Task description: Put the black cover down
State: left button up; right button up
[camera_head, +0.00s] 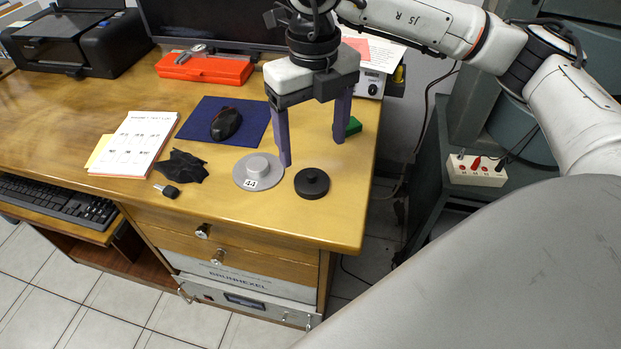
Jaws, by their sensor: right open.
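The black cover (312,183) is a round black disc with a small knob on top. It lies flat on the wooden desk (290,228) near the right front corner. A grey disc (258,171) with a raised centre and a label "44" lies just left of it. My right gripper (312,153) points down with its two purple fingers wide apart and nothing between them. Its fingers stand above and behind the cover, and the left fingertip shows close to the grey disc's right edge. My left gripper is not in view.
A blue mat (250,112) with a mouse (226,123), a crumpled black cloth (183,166), a key fob (167,190) and papers (135,143) lie to the left. A green block (354,126) sits behind the right finger. The desk's right edge is close to the cover.

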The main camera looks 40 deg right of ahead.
aim_at(312, 173)
jog(key=f, duration=0.8)
jog(key=shift+s+a+f+b, duration=0.1)
jog(key=shift+s+a+b, duration=0.1)
jog(key=shift+b, duration=0.1)
jog(key=c, duration=1.2)
